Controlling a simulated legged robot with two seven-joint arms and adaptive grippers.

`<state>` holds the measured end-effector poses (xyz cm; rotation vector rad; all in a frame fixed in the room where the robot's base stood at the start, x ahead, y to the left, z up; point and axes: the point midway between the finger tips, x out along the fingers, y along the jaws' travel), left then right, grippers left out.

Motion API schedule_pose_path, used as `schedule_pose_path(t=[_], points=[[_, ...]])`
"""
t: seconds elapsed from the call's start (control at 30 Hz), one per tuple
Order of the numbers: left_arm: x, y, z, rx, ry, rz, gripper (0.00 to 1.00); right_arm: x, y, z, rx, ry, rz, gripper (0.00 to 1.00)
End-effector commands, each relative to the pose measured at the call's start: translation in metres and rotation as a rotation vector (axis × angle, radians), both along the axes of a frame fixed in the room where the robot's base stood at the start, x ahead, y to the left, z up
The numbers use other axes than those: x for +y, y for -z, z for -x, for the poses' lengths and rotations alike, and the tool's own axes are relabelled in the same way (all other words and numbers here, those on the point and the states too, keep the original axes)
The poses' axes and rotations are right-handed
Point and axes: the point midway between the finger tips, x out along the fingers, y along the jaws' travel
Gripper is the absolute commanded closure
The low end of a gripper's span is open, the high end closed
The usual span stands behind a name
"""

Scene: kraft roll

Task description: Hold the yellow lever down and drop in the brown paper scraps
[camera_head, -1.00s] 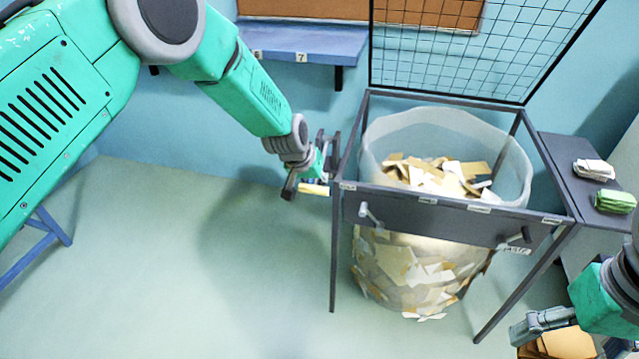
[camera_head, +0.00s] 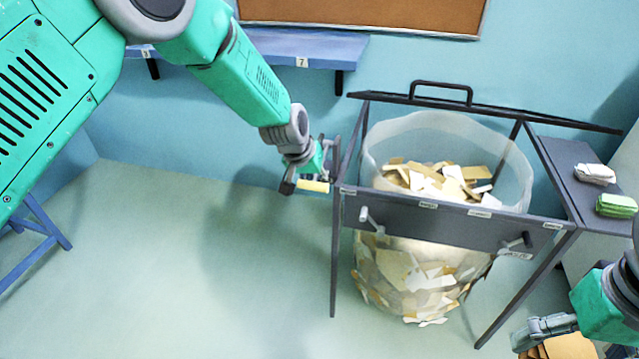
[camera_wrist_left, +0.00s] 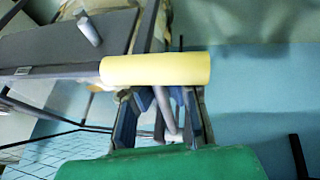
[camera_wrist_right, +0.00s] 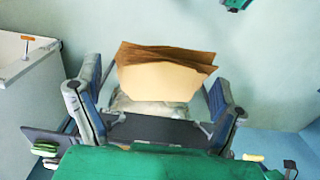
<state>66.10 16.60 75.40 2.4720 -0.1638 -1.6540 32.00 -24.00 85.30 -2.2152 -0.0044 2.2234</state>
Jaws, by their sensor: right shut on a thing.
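The yellow lever (camera_head: 313,186) sticks out at the left front corner of the dark bin frame (camera_head: 450,222). My left gripper (camera_head: 306,178) is at the lever. In the left wrist view, its fingers (camera_wrist_left: 162,115) stand apart around a grey rod beside the yellow lever grip (camera_wrist_left: 155,69). The mesh lid (camera_head: 440,97) is tilted, seen nearly edge-on above the open bag. My right gripper (camera_head: 548,328) is at the lower right, outside the bin. It is shut on a stack of brown paper scraps (camera_wrist_right: 165,82), also visible in the head view (camera_head: 567,346).
A clear bag (camera_head: 515,165) hangs in the frame, partly filled with cardboard scraps (camera_head: 440,178). A dark side shelf (camera_head: 560,160) holds a white bundle (camera_head: 596,173) and a green bundle (camera_head: 616,204). A blue wall shelf (camera_head: 300,47) is behind.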

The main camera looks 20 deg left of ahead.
Motion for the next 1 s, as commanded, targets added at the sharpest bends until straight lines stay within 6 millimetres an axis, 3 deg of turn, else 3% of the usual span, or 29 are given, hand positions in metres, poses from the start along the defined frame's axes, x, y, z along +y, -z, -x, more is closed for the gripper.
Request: schedule_pose_path(t=[0.03,0.43,0.5,0.53,0.83,1.0], points=[[0.007,0.003,0.005,0.018,-0.008,-0.005,1.00,0.000,0.000,0.000,0.000,0.000,0.000,0.40],[0.007,-0.002,0.005,0.016,-0.008,-0.005,1.00,0.000,-0.001,0.000,-0.001,0.000,0.000,0.40],[0.007,-0.002,0.005,0.016,-0.008,-0.005,0.77,0.000,0.000,0.000,-0.001,0.000,0.000,0.40],[0.007,-0.002,0.005,0.016,-0.008,-0.005,0.71,0.000,0.000,0.000,-0.001,0.000,0.000,0.40],[0.005,-0.002,0.006,0.020,-0.005,-0.008,0.71,-0.002,0.001,-0.001,0.001,0.000,-0.002,0.40],[0.007,-0.026,0.013,0.013,-0.005,-0.008,0.71,-0.003,0.001,0.000,0.000,0.000,-0.004,0.40]])
